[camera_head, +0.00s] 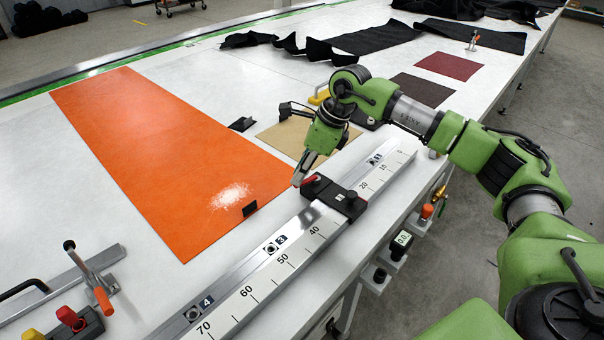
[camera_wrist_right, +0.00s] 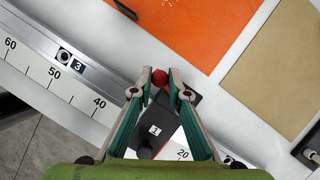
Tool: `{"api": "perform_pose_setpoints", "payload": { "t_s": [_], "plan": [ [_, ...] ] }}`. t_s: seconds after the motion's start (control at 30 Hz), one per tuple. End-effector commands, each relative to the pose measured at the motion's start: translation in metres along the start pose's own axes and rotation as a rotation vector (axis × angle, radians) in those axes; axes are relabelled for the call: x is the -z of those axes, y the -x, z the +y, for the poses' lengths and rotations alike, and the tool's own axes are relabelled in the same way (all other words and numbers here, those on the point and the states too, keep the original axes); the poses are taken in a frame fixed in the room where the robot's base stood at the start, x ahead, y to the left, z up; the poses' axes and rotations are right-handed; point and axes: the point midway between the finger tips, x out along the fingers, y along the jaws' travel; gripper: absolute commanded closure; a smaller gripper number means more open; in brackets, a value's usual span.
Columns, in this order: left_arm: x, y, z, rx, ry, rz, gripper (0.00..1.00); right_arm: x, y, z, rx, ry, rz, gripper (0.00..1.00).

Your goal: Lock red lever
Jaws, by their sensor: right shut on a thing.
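The red lever (camera_head: 309,180) sticks out of a black sliding block (camera_head: 340,197) on the ruled metal rail. In the right wrist view the lever's round red knob (camera_wrist_right: 159,77) sits between my fingertips. My right gripper (camera_head: 299,180) reaches down to the lever from above, with its fingers closed around the knob; it also shows in the right wrist view (camera_wrist_right: 160,90). The fingers partly hide the lever in the head view. The black block also shows in the right wrist view (camera_wrist_right: 160,128). My left gripper is not in view.
An orange sheet (camera_head: 160,150) with a pale powdery patch lies left of the rail. A tan sheet (camera_head: 290,137) lies behind the gripper. A toggle clamp (camera_head: 90,275) and another red-knobbed block (camera_head: 70,320) are at lower left. Dark cloth (camera_head: 370,40) lies at the back.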

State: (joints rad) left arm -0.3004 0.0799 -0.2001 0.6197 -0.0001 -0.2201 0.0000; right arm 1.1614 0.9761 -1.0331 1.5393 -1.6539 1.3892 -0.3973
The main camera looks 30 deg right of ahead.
Motion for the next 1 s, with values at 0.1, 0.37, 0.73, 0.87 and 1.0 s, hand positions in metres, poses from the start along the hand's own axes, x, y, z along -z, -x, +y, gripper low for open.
{"api": "perform_pose_setpoints", "payload": {
  "t_s": [0.1,0.37,0.73,0.87,1.0],
  "plan": [
    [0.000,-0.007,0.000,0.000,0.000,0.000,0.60,-0.003,-0.003,-0.003,0.035,-0.078,-0.002,1.00],
    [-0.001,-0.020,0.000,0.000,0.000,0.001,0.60,-0.011,-0.006,-0.013,0.128,-0.300,-0.004,1.00],
    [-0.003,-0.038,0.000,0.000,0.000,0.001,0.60,-0.018,-0.008,-0.030,0.262,-0.624,-0.005,1.00],
    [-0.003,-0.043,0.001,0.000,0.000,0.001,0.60,-0.018,-0.008,-0.036,0.304,-0.729,-0.005,1.00],
    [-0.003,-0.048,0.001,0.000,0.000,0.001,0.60,-0.019,-0.008,-0.042,0.345,-0.828,-0.006,1.00]
  ]
}}
